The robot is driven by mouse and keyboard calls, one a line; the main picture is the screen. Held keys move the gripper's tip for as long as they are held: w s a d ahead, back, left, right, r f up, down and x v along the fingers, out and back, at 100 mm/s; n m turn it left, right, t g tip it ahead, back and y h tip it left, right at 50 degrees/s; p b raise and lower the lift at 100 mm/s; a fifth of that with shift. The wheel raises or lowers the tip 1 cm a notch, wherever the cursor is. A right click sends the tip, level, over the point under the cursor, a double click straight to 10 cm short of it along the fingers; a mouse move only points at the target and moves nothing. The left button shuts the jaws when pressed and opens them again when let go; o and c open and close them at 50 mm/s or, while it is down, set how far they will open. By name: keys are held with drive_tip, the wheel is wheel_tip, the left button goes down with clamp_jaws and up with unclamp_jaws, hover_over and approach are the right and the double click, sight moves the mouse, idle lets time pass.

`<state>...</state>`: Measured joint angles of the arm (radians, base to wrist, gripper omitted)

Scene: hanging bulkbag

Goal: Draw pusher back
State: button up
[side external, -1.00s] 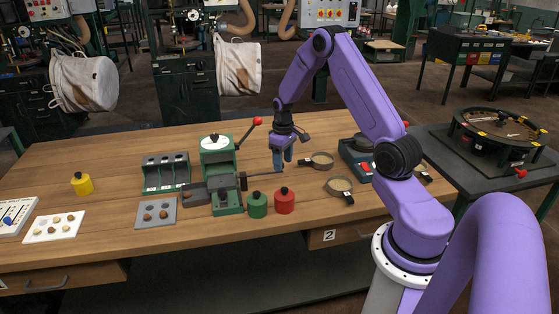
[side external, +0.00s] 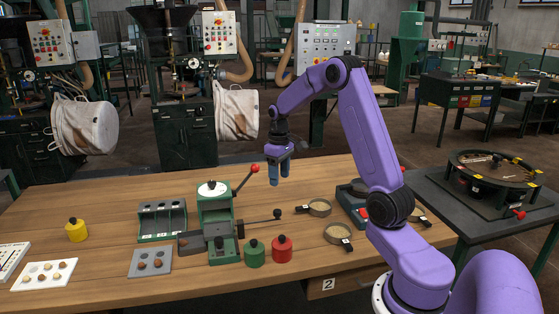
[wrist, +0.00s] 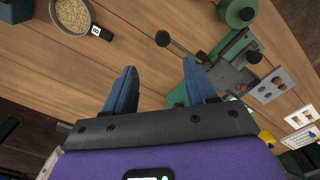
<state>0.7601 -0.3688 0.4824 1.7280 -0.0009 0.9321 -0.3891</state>
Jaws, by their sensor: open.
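The green press (side external: 214,215) stands on the wooden bench with its red-knobbed lever (side external: 246,178) raised to the right. The pusher, a thin dark rod with a black knob (side external: 277,213), sticks out from the press to the right. In the wrist view the pusher's knob (wrist: 162,38) lies just beyond my fingertips, with its rod running to the press (wrist: 220,75). My gripper (side external: 280,182) hangs above the pusher knob, clear of it, with fingers pointing down. In the wrist view my gripper (wrist: 159,68) is open with nothing between its blue fingers.
Green (side external: 254,254) and red (side external: 281,250) weights stand in front of the pusher. Two handled round pans (side external: 319,208) (side external: 338,234) lie to its right. A green rack (side external: 162,220) and grey tray (side external: 150,262) are left of the press.

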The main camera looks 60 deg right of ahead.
wheel_tip(320, 180, up, 5)
drive_tip(key=shift+f, duration=0.1)
idle(0.5)
drive_tip(key=s+a+r+n, duration=0.1)
drive_tip(key=s+a+n, duration=0.25)
drive_tip(key=a, duration=0.85)
drive_tip(key=s+a+r+n, duration=0.1)
drive_tip(key=s+a+n, duration=0.3)
drive_tip(key=a, duration=0.7)
drive_tip(key=s+a+f+n, duration=0.1)
drive_tip(key=s+a+n, duration=0.1)
drive_tip(key=s, duration=0.9)
drive_tip(key=s+a+f+n, duration=0.1)
drive_tip(key=s+a+n, duration=0.2)
drive_tip(key=s, duration=0.8)
drive_tip(key=shift+a+f, duration=0.3)
drive_tip(key=shift+a, duration=0.4)
drive_tip(key=shift+w, duration=0.1)
